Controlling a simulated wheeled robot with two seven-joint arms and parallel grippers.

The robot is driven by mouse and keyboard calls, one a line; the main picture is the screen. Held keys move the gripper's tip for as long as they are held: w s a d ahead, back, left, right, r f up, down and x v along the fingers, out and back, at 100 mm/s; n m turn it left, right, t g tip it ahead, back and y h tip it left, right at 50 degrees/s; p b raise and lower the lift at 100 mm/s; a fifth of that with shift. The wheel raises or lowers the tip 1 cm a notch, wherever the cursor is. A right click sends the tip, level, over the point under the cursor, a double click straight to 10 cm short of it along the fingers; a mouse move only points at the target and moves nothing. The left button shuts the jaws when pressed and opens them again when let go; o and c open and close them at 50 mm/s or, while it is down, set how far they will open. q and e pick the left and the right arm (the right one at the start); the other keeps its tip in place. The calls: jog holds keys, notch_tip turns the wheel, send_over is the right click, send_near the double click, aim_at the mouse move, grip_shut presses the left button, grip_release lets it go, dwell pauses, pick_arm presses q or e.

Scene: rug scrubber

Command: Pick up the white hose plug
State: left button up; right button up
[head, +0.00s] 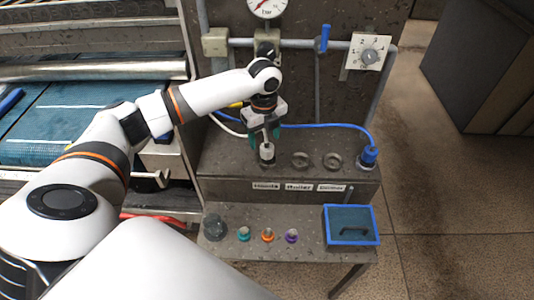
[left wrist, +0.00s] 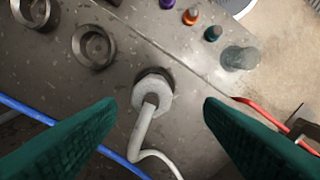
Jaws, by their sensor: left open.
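The white hose plug (head: 267,153) sits in the leftmost socket on the dark metal ledge, above a label that looks like "Heads". In the left wrist view the white plug (left wrist: 153,94) stands in a dark ring, with its white hose (left wrist: 142,132) curving away. My left gripper (head: 265,139) points down right over the plug. Its green fingers (left wrist: 160,106) are open, one on each side of the plug and apart from it in the picture. I cannot tell how far down the fingertips reach. My right gripper is not in view.
Two empty ring sockets (head: 332,161) lie right of the plug, then a blue hose plug (head: 369,156). The blue hose (left wrist: 28,112) passes close to a finger. A lower shelf holds small coloured nozzles (head: 267,235) and a blue-rimmed tray (head: 351,210). A pressure gauge (head: 267,5) hangs above.

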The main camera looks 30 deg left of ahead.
aim_at(267, 142)
pick_arm(q)
jog(key=f, duration=0.2)
jog(key=f+p, duration=0.1)
jog(key=shift+w+d+f, duration=0.15)
jog(key=shift+w+f, duration=0.2)
notch_tip(267, 142, down, 2)
jog(key=shift+f, duration=0.25)
jog(key=shift+c, duration=0.9)
jog(key=c, duration=1)
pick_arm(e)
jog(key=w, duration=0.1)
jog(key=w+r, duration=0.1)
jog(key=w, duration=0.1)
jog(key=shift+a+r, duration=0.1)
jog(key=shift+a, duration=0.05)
